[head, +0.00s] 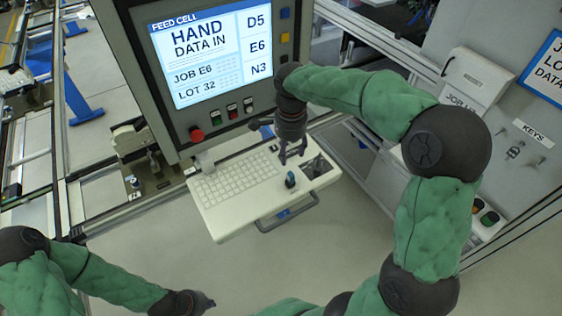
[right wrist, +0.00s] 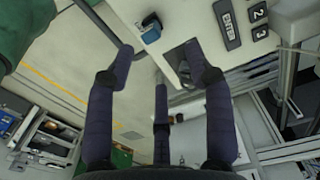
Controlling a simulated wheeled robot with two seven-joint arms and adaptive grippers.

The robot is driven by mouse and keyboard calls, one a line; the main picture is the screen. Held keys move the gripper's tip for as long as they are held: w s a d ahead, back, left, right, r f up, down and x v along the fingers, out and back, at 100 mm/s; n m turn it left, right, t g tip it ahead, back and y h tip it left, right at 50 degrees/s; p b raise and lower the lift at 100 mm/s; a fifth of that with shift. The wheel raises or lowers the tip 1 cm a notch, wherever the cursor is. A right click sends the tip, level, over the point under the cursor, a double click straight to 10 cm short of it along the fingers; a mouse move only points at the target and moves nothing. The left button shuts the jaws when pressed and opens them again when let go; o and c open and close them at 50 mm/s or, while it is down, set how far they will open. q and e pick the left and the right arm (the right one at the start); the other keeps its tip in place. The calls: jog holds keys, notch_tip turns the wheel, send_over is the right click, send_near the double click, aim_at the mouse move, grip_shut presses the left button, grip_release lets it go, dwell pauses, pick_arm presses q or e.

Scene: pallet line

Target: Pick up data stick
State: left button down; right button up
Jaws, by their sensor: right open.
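A small dark and blue piece (head: 290,181), which looks like the data stick, stands on the pale keyboard shelf (head: 227,222) near its front edge. It also shows in the right wrist view, where the blue part (right wrist: 151,34) is at the top, beyond the fingers. My right gripper (head: 293,158) is open and empty. It hangs over the right part of the shelf, apart from the piece and behind it in the head view. Its spread fingers (right wrist: 160,55) show in the right wrist view. My left gripper (head: 203,302) is low at the bottom left, far from the shelf; its fingers are unclear.
A screen panel (head: 212,54) stands behind the shelf, with a red button (head: 197,134) below the screen. A keyboard (head: 236,182) fills the left of the shelf, and a dark recess (head: 318,167) is at its right. A handle (head: 288,216) juts from the front edge. Floor in front is clear.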

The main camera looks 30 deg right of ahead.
send_over(291, 174)
notch_tip(291, 174, down, 4)
jog(key=shift+w+d+f, duration=0.1)
jog(key=shift+w+f, duration=0.05)
jog(key=shift+f, duration=0.05)
jog(key=shift+w+f+p, duration=0.3)
jog(key=shift+f+p, duration=0.05)
jog(key=shift+f, duration=0.2)
jog(key=shift+s+f, duration=0.2)
jog(key=shift+f, duration=0.15)
jog(key=f, duration=0.1)
jog(key=f+p, duration=0.1)
jog(key=f, duration=0.1)
jog(key=shift+s+f, duration=0.1)
jog(key=shift+s, duration=0.2)
jog(key=shift+w+f, duration=0.2)
jog(key=shift+f, duration=0.25)
pick_arm(q)
jog(key=shift+s+r, duration=0.2)
jog(key=shift+r, duration=0.4)
jog(key=shift+s+r, duration=0.15)
jog(key=shift+r, duration=0.4)
pick_arm(e)
jog(key=shift+s, duration=0.1)
